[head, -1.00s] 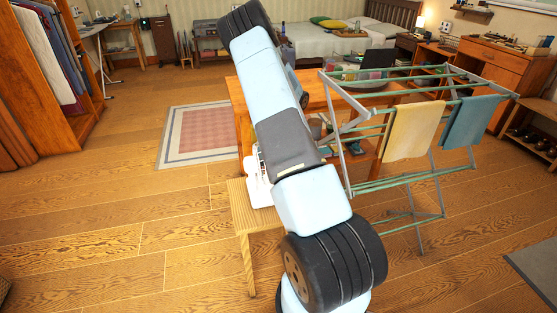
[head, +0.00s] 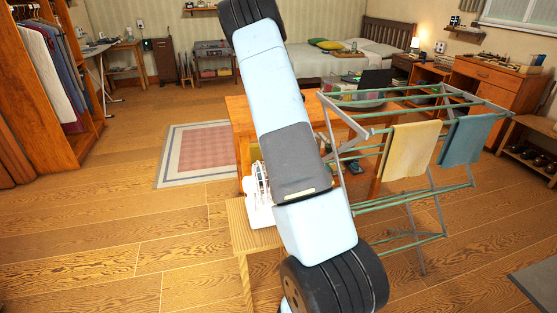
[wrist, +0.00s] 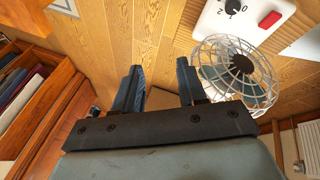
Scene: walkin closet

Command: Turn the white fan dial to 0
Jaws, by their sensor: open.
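The white fan (head: 259,195) stands on a small wooden stool (head: 240,213), partly hidden behind my arm. In the wrist view its wire cage (wrist: 238,72) is at the right, and its white base (wrist: 247,22) is at the upper right. A dark dial (wrist: 236,5) with printed numbers sits on the base, cut by the top edge; its exact setting is unclear. A red button (wrist: 270,19) is beside it. My gripper (wrist: 158,86) is open and empty, with its fingers left of the cage and apart from the dial. In the head view my arm hides the gripper.
A wooden table (head: 240,108) is behind my arm. A drying rack (head: 400,206) with a yellow towel (head: 409,150) and a blue towel (head: 465,140) stands to the right. The floor at left is clear, with a rug (head: 198,153) beyond.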

